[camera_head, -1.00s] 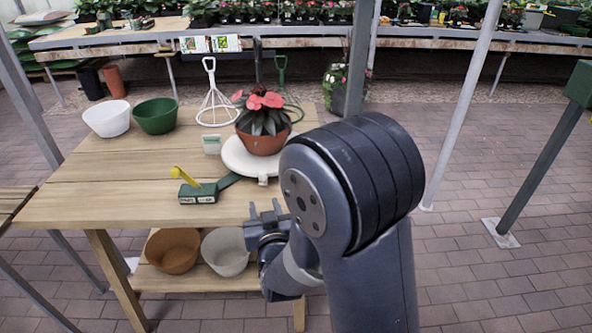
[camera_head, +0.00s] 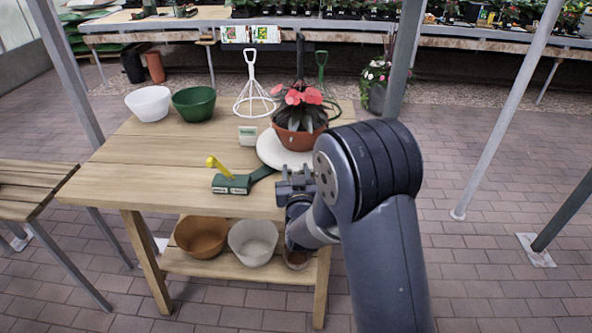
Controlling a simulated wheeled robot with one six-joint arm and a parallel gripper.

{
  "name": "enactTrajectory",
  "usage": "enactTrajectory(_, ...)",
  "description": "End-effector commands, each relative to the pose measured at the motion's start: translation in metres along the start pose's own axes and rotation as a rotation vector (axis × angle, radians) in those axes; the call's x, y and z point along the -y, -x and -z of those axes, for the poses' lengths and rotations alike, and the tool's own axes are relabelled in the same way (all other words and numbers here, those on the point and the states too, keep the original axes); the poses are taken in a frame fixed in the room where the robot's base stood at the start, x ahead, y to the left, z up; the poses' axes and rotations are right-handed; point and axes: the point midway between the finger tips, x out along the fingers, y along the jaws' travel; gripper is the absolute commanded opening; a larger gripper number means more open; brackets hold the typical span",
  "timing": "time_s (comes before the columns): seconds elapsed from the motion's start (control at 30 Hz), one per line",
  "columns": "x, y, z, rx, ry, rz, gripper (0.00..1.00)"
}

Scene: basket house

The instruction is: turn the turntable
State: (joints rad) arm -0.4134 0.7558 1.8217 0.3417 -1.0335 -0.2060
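The white round turntable (camera_head: 268,152) lies on the wooden table's right part. A terracotta pot (camera_head: 299,139) with a red-flowered, dark-leaved plant stands upright on it. My gripper (camera_head: 296,174) is in front of the turntable, near the table's front edge. Its two fingers look apart with nothing between them. I cannot tell whether it touches the turntable. My arm hides the turntable's right front side.
On the table (camera_head: 145,183) are a green box with a yellow lever (camera_head: 231,184), a small pale box (camera_head: 248,135), a white bowl (camera_head: 148,103), a green bowl (camera_head: 193,103) and a white wire stand (camera_head: 253,98). Pots (camera_head: 201,237) sit on the lower shelf. Metal posts (camera_head: 505,110) stand at right.

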Motion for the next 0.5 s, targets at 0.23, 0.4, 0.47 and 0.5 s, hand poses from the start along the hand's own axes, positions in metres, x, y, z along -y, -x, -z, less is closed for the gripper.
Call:
enactTrajectory(0.23,-0.0004,-0.0042,-0.0002,0.001,0.0,0.0,0.39)
enactTrajectory(0.4,-0.0003,-0.004,-0.0001,0.001,0.0,0.0,0.34)
enactTrajectory(0.47,-0.0003,-0.0039,-0.0001,0.001,0.0,0.0,0.29)
enactTrajectory(0.5,-0.0002,-0.0039,-0.0001,0.0,0.0,0.0,0.26)
